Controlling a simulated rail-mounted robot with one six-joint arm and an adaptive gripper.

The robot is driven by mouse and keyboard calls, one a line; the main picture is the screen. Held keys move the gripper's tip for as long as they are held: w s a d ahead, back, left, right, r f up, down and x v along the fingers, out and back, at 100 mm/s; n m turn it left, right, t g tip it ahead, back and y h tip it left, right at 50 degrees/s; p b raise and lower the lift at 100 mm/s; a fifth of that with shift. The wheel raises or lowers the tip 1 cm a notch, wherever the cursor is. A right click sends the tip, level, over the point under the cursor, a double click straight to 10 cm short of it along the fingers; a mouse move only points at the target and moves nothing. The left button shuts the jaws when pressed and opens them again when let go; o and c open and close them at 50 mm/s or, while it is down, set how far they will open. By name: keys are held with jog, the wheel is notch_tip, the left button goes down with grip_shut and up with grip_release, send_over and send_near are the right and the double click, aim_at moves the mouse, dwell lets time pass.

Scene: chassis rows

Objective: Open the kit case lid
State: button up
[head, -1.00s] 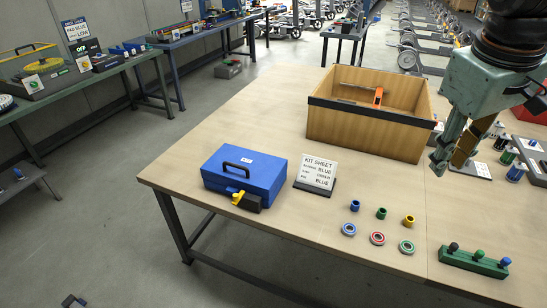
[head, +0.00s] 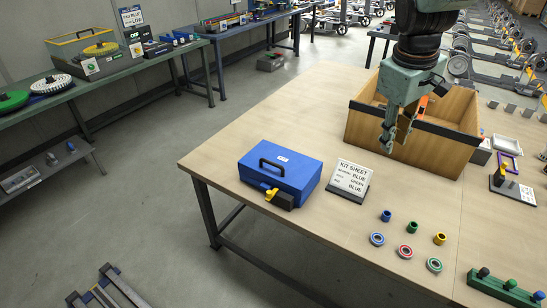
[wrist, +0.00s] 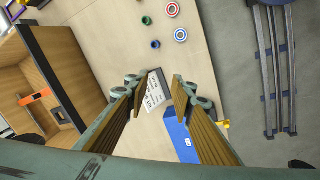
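The blue kit case (head: 281,172) sits on the near left part of the wooden table with its lid shut. A dark handle (head: 272,166) is on its lid, and a yellow latch (head: 271,194) with a dark block is on its front. My gripper (head: 388,146) is in the air to the right of the case, above the table and in front of the wooden bin. In the wrist view, the fingers of my gripper (wrist: 154,98) are spread apart with nothing between them. The case (wrist: 178,137) shows there partly hidden behind a finger.
A kit sheet (head: 352,179) stands right of the case. A wooden bin (head: 420,141) with an orange item stands behind it. Small coloured bushings and ring bearings (head: 405,251) and a green peg block (head: 503,288) lie at the front right. Bare table lies left of the bin.

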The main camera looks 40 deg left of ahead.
jog(key=a+f+n+p, duration=0.1)
jog(key=a+f+n, duration=0.1)
jog(key=a, duration=0.8)
jog(key=a+f+n+p, duration=0.1)
jog(key=a+f, duration=0.2)
jog(key=a, duration=0.8)
jog(key=n+p, duration=0.2)
jog(key=n, duration=0.1)
send_over(271, 162)
jog(key=s, duration=0.3)
jog(key=s+x, duration=0.1)
jog(key=x, duration=0.4)
jog(key=shift+f, duration=0.2)
jog(key=shift+f, duration=0.15)
jog(key=shift+s+a+b+x, duration=0.1)
jog(key=shift+b+x, duration=0.15)
jog(key=shift+x, duration=3.1)
jog(key=shift+s+a+b+x, duration=0.15)
jog(key=shift+b+x, duration=0.1)
jog(key=shift+x, duration=3.15)
jog(key=shift+c, duration=0.7)
grip_shut()
